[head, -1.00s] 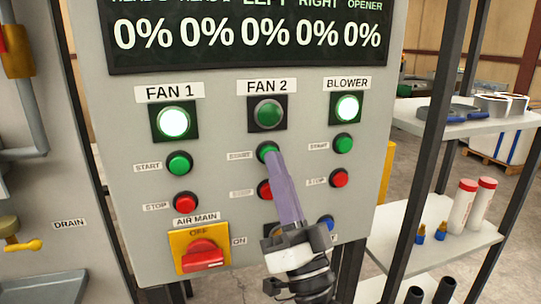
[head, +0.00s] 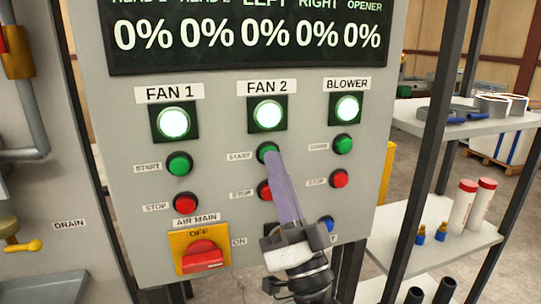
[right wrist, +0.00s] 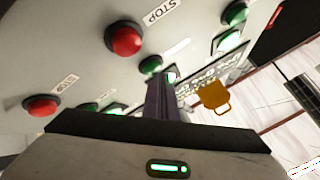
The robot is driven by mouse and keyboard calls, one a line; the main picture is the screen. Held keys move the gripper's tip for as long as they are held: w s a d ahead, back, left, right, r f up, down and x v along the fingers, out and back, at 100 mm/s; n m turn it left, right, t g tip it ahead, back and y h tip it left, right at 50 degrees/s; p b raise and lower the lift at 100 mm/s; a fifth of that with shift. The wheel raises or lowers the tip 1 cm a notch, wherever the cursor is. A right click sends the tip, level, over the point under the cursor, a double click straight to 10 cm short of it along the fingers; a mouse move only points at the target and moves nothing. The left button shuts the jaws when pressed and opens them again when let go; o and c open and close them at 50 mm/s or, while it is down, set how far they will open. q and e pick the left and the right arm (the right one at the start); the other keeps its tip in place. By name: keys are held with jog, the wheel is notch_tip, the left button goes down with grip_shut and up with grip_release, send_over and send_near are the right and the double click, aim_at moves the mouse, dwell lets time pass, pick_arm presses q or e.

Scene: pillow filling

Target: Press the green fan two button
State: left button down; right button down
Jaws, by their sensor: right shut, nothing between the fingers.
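The green FAN 2 start button (head: 266,149) sits below the FAN 2 lamp (head: 268,115) on the grey control panel (head: 120,120). The FAN 2 lamp glows bright. My right gripper (head: 272,157) is shut and empty, its long purple fingers pointing up, with the tips at the lower edge of the start button. The tips cover part of the button, so I cannot tell how far it is pushed in. In the right wrist view, the shut fingers (right wrist: 162,100) reach up toward the panel. My left gripper is not in view.
The red FAN 2 stop button (head: 264,190) is partly behind my fingers. FAN 1 (head: 173,122) and BLOWER (head: 347,107) lamps are lit. The red AIR MAIN switch (head: 202,256) is at lower left. Shelves (head: 470,240) with bottles stand at right.

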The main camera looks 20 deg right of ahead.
jog(key=shift+s, duration=0.8)
jog(key=s+p, duration=0.1)
jog(key=s, duration=0.4)
jog(key=shift+d+p, duration=0.1)
jog(key=shift+p, duration=0.3)
jog(key=shift+f, duration=0.1)
